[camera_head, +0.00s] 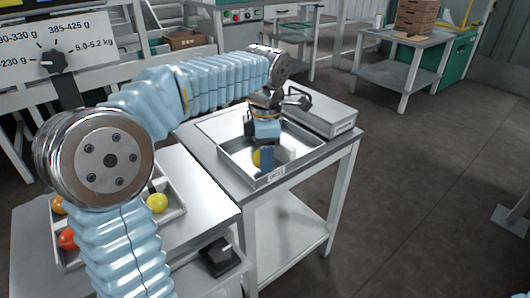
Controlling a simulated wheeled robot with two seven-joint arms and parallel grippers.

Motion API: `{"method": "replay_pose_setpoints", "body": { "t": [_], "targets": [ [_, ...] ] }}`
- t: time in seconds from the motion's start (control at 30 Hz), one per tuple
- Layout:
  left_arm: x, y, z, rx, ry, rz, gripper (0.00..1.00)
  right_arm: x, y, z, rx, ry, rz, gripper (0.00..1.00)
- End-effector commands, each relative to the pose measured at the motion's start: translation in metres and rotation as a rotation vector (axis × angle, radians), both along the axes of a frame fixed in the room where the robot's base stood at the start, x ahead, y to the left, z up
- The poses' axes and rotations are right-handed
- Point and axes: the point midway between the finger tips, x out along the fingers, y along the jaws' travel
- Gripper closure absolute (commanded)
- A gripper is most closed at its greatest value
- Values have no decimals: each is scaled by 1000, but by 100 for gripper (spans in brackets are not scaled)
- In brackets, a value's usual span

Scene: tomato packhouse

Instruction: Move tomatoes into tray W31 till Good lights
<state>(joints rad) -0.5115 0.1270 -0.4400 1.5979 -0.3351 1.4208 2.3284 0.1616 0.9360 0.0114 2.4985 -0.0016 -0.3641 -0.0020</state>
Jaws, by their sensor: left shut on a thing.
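A shallow metal tray (230,165) with a small white label on its front sits on the near-middle table; I cannot read the label surely. My left gripper (259,160) reaches down inside this tray and is shut on a yellow tomato (256,158), partly hidden by a blue finger. I cannot tell whether the tomato touches the tray floor. A second tray (178,213) at lower left holds a yellow tomato (157,202), a red tomato (68,238) and an orange tomato (58,206). My left arm hides much of that tray. My right gripper is not in view.
A grey box (322,113) stands just behind and right of the metal tray. A black switch box (220,257) sits low between the tables. A dial board (60,60) with weight ranges stands at upper left. A table with stacked brown crates (416,18) is far back; the right floor is mostly clear.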

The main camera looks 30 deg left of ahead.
Motion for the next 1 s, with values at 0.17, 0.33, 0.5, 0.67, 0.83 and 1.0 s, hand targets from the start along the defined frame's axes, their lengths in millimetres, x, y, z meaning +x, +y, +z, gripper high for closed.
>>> {"method": "replay_pose_setpoints", "body": {
  "t": [0.17,0.33,0.5,0.67,0.83,1.0],
  "targets": [
    [0,0,-3,0,0,0,61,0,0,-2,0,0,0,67],
    [0,0,-6,0,0,0,61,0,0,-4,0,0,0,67],
    [0,0,-6,0,0,0,30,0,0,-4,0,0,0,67],
    [0,0,-6,0,0,0,17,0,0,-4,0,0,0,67],
    [0,0,-6,0,0,0,28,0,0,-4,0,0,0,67],
    [0,0,-6,0,0,0,34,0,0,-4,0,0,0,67]
  ]
}}
